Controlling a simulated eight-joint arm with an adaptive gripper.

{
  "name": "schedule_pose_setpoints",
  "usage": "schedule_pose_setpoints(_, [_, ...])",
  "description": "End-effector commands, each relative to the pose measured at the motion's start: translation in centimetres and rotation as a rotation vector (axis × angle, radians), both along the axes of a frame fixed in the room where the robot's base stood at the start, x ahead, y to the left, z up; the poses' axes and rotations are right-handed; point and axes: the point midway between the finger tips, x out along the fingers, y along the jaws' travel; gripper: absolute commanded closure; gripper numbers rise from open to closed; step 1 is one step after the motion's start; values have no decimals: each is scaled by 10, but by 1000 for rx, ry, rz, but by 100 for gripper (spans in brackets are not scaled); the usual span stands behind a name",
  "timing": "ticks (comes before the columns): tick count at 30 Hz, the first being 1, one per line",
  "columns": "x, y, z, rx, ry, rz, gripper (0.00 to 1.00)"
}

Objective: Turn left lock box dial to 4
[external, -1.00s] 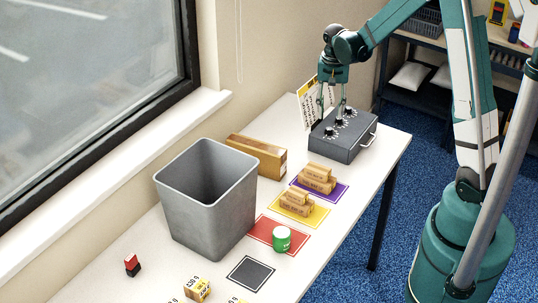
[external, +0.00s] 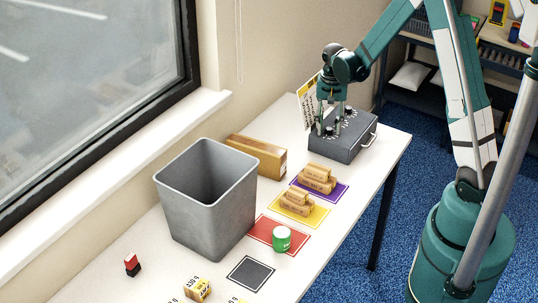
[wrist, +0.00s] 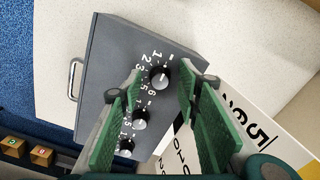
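The dark grey lock box (external: 343,148) stands near the far end of the white table, with three black dials in a row on its top. In the wrist view, the lock box (wrist: 98,60) shows the upper dial (wrist: 160,77), the middle dial (wrist: 139,120) and the lower dial (wrist: 124,147), with white digits beside them. My gripper (wrist: 161,80) is open, its green fingers on either side of the upper dial, with a gap to it. The dial's exact setting is too small to read.
A card with printed numbers (external: 306,103) stands behind the box. A silver handle (external: 368,138) is on the box's right side.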

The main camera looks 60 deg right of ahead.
Motion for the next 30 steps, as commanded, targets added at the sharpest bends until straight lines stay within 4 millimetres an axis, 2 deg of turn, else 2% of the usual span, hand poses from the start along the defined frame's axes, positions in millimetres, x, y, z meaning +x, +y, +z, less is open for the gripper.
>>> schedule_pose_setpoints(9, [0,0,-1,0,0,0,68])
schedule_pose_setpoints(15, [0,0,-1,0,0,0,94])
schedule_pose_setpoints(30, [0,0,-2,0,-1,65,94])
